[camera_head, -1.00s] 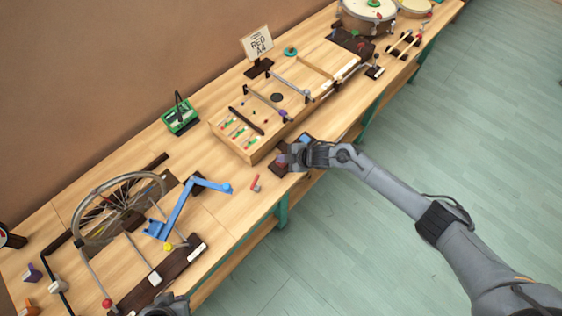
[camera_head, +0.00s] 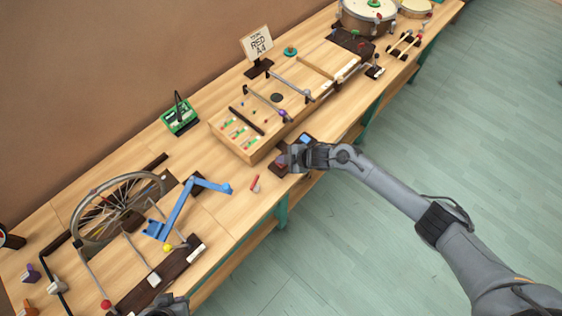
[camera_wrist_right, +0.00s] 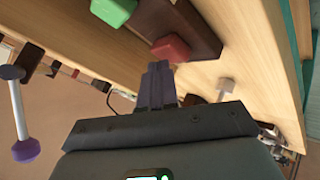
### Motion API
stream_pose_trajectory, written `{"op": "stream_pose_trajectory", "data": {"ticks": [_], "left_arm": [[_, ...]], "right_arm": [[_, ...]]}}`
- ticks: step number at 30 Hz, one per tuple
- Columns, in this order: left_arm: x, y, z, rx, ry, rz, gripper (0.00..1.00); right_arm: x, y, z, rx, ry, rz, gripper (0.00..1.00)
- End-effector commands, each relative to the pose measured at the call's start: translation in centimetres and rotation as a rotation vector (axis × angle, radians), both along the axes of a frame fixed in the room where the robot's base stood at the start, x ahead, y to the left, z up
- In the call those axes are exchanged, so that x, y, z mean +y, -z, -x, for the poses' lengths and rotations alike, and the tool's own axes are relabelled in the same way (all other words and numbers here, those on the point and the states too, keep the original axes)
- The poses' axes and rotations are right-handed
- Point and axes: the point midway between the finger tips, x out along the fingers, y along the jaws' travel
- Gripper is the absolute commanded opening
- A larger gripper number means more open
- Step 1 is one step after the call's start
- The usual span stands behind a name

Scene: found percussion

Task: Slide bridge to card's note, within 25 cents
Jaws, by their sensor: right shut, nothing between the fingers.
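The white card (camera_head: 257,43) stands upright in a dark holder at the back of the bench; its lettering seems to read "RED A4". The wooden string box (camera_head: 235,140) lies in front of it. Two grey bars cross the box: one bridge has a purple knob (camera_head: 283,112), the other a grey end (camera_head: 309,96). My right gripper (camera_head: 287,157) is shut and empty at the box's front edge, over a dark block. In the wrist view its fingers (camera_wrist_right: 160,66) point at a red button (camera_wrist_right: 170,48); contact is unclear. My left gripper (camera_head: 172,305) is partly cut off at the bottom edge.
A green button (camera_wrist_right: 114,10) shares the dark base. Drums (camera_head: 368,12) stand at the far right. A small red peg (camera_head: 255,183) lies near the front edge.

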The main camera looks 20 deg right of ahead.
Motion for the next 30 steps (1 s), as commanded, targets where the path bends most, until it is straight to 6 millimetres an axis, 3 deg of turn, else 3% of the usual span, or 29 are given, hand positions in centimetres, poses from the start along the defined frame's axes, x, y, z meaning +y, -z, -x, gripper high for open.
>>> {"op": "stream_pose_trajectory", "data": {"ticks": [20, 30], "left_arm": [[-0.3, 0.3, 0.0, 0.000, -0.009, 0.014, 0.00], [-0.3, -1.0, 0.0, 0.000, -0.007, 0.011, 0.00]], "right_arm": [[0.0, 0.5, 0.1, 0.001, 0.000, 0.001, 0.00], [0.0, -0.8, 0.1, 0.001, 0.000, 0.001, 0.00]]}}
